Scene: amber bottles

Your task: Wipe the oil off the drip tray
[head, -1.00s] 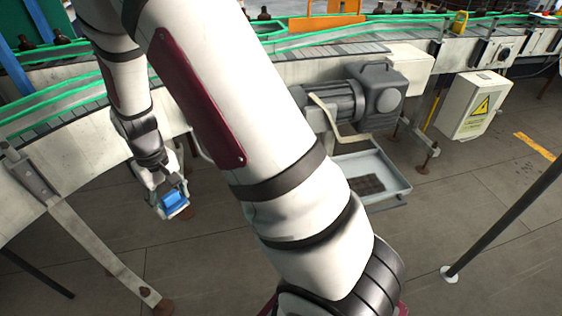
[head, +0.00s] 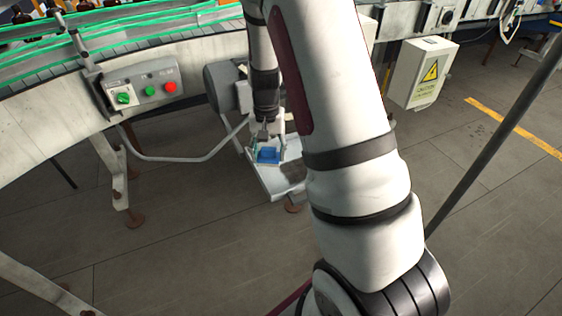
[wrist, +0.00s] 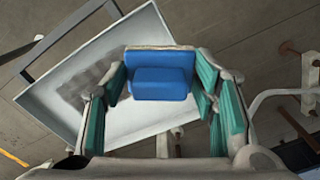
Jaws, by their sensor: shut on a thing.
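My gripper (head: 268,148) is shut on a blue block-shaped wiper (head: 267,156), which looks like a sponge or pad with a pale edge. In the wrist view the wiper (wrist: 160,82) sits between the green finger pads. The pale drip tray (head: 270,184) is low beneath the conveyor, partly hidden by my arm. In the wrist view the tray (wrist: 140,120) lies beneath the wiper. A dark oil patch (wrist: 84,86) shows on its floor, left of the wiper; in the head view the patch (head: 293,170) is to its right. I cannot tell whether the wiper touches the tray.
A motor (head: 222,88) and a bent pale rail (head: 185,158) are beside my gripper. A control box (head: 140,88) with green and red buttons is on the conveyor side at the left. A warning-marked cabinet (head: 420,75) stands right. The floor (head: 180,245) in front is open.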

